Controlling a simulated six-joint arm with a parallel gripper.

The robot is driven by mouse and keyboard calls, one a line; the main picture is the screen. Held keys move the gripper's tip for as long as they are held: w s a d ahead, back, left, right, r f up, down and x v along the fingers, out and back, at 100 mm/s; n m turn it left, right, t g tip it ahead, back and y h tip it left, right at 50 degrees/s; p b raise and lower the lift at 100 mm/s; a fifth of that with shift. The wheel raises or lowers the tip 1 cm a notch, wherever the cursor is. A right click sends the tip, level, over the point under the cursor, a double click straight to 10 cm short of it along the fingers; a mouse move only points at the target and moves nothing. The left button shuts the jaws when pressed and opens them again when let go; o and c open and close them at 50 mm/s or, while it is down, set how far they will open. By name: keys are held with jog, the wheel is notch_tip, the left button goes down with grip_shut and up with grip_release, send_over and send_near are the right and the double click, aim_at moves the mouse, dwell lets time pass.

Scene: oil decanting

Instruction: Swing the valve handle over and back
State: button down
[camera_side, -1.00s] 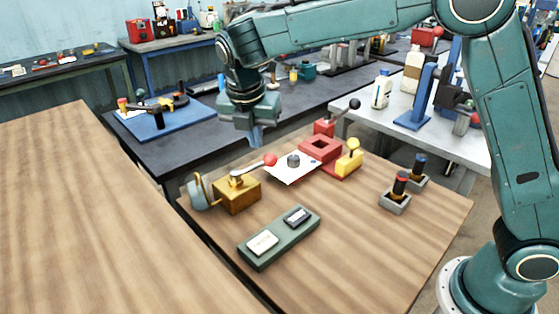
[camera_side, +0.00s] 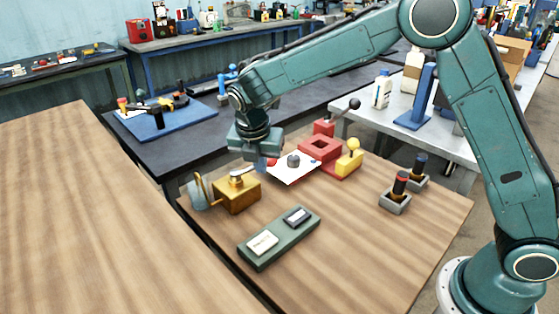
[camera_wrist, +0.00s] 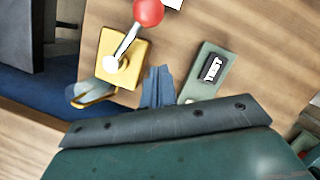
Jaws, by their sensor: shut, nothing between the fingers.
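The valve is a brass-yellow block (camera_side: 237,196) on the wooden table. Its metal lever (camera_side: 243,171) points right in the side view and ends in a red ball knob (camera_side: 272,161). In the wrist view the lever (camera_wrist: 127,42) runs up from the block (camera_wrist: 124,62) to the red knob (camera_wrist: 148,12). My gripper (camera_side: 260,164) is shut and empty. In the side view its fingertips overlap the knob's left edge, so contact cannot be told. In the wrist view the fingers (camera_wrist: 157,86) show beside the block, clear of the knob.
A green panel (camera_side: 278,240) with a label lies in front of the valve. A white sheet (camera_side: 291,173) with a dark knob, a red fixture (camera_side: 320,149) and a yellow-knobbed block (camera_side: 349,161) stand behind right.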

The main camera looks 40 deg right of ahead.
jog(key=d, duration=0.1)
jog(key=w+d+f, duration=0.1)
jog(key=w+d, duration=0.1)
jog(key=shift+w+d+f, duration=0.15)
jog(key=shift+d+f, duration=0.1)
dwell(0.4)
jog(key=shift+w+d+n+t, duration=0.15)
jog(key=shift+w+d+n, duration=0.45)
jog(key=shift+w, duration=0.1)
jog(key=shift+w+d+n+t, duration=0.15)
jog(key=shift+w+d+n, duration=0.3)
jog(key=shift+w+n, duration=0.2)
